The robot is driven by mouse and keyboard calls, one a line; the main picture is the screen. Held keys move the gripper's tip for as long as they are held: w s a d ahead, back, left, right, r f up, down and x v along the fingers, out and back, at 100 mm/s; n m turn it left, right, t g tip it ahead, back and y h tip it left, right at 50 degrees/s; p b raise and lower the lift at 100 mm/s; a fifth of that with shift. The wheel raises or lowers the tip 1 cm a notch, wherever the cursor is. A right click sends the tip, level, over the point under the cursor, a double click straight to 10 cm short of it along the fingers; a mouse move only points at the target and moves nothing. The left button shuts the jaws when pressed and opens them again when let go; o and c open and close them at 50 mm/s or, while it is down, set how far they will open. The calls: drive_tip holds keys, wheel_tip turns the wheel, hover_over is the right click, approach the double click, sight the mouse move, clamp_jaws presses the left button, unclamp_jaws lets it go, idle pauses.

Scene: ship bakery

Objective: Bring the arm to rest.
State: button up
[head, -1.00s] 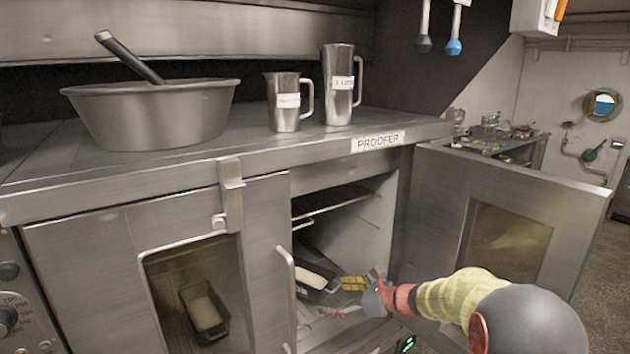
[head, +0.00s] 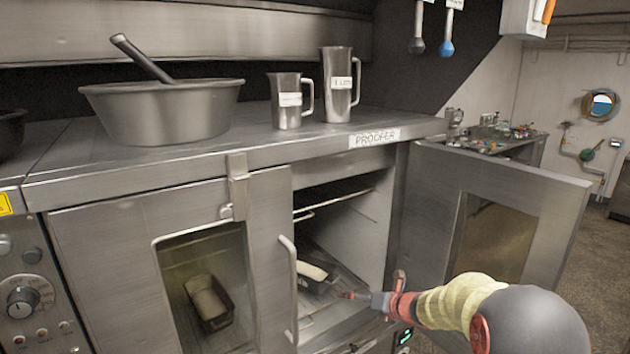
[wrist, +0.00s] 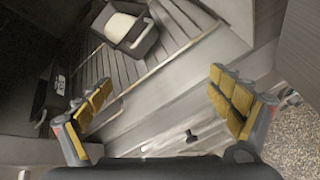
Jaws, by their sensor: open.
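My gripper (head: 371,287) is at the front of the open right-hand proofer compartment. In the wrist view my gripper (wrist: 160,95) shows its two yellow-padded fingers wide apart with nothing between them. A dark loaf tin (head: 318,286) with pale dough stands on the rack inside, beyond the gripper and apart from it. The same tin (wrist: 143,42) shows at the top of the wrist view. My arm reaches in from the lower right of the head view.
The open proofer door (head: 430,215) stands to the right, close to my arm. The left door (head: 110,250) is shut, with another tin (head: 212,318) behind its window. A large bowl (head: 165,115) and two metal jugs (head: 288,105) stand on the counter above.

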drive_tip(key=s+d+m+h, duration=0.4)
drive_tip(key=d+m+h, duration=0.2)
drive_tip(key=d+m, duration=0.6)
drive_tip(key=s+d+r+m+g+h, duration=0.1)
drive_tip(key=s+d+m+g+h, duration=0.1)
drive_tip(key=s+m, duration=0.5)
drive_tip(key=s+d+r+m+g+h, duration=0.1)
drive_tip(key=s+d+r+m+h, duration=0.1)
drive_tip(key=s+m, duration=0.5)
drive_tip(key=s+a+r+m+y, duration=0.1)
drive_tip(key=s+a+r+m, duration=0.2)
drive_tip(key=s, duration=0.7)
drive_tip(key=s+a+r+m+y+b, duration=0.1)
drive_tip(key=s+a+r+m, duration=0.2)
drive_tip(key=s, duration=0.7)
drive_tip(key=s+a+r+m+g+y+b, duration=0.1)
drive_tip(key=s+a+r+m, duration=0.2)
drive_tip(key=s, duration=0.7)
drive_tip(key=shift+s+a+m, duration=0.25)
drive_tip(key=shift+a+m, duration=0.15)
drive_tip(key=shift+a, duration=0.3)
drive_tip(key=shift+c, duration=0.6)
drive_tip(key=shift+c, duration=0.5)
